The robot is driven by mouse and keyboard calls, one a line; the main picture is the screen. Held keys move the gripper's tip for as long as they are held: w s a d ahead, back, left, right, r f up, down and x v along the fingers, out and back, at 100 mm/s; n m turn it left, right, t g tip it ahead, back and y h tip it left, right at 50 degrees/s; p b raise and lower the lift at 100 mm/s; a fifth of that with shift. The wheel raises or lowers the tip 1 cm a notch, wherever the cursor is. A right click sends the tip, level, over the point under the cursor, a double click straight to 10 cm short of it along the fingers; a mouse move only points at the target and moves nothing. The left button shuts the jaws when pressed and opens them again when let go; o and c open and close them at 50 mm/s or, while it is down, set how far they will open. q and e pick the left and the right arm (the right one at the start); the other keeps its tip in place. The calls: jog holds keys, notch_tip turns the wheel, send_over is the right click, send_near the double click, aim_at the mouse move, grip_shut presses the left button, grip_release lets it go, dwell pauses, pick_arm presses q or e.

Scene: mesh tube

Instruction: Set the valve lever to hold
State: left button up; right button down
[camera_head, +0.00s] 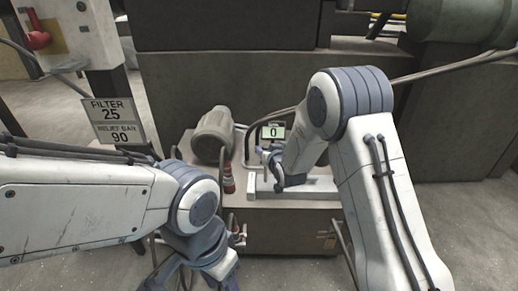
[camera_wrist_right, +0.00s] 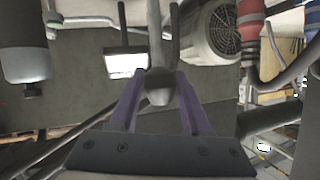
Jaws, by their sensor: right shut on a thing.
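My right gripper (camera_head: 277,170) is down at the manifold block (camera_head: 315,187) on top of the brown power unit. In the right wrist view its two purple fingers (camera_wrist_right: 160,105) are closed around the grey end of the valve lever (camera_wrist_right: 158,88), whose shaft runs up in the picture. In the head view the lever is mostly hidden by the gripper. A small display (camera_head: 273,132) behind it reads 0; its lit face also shows in the wrist view (camera_wrist_right: 126,64). My left gripper (camera_head: 200,268) hangs low at the bottom of the head view, partly cut off; its fingers are unclear.
A motor (camera_head: 212,135) and a red-gripped part (camera_head: 228,180) stand left of the manifold. A sign (camera_head: 115,120) reads FILTER 25 and RELIEF BAR 90. Hoses run behind my right arm. A red knob (camera_head: 38,38) is on a panel at far left.

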jog(key=shift+w+d, duration=0.15)
jog(key=shift+w, duration=0.15)
jog(key=shift+c, duration=1.9)
grip_release()
jog(key=p+v, duration=0.2)
jog(key=v, duration=0.8)
jog(key=shift+s+p, duration=0.25)
jog(key=shift+p, duration=0.1)
jog(key=shift+r, duration=0.1)
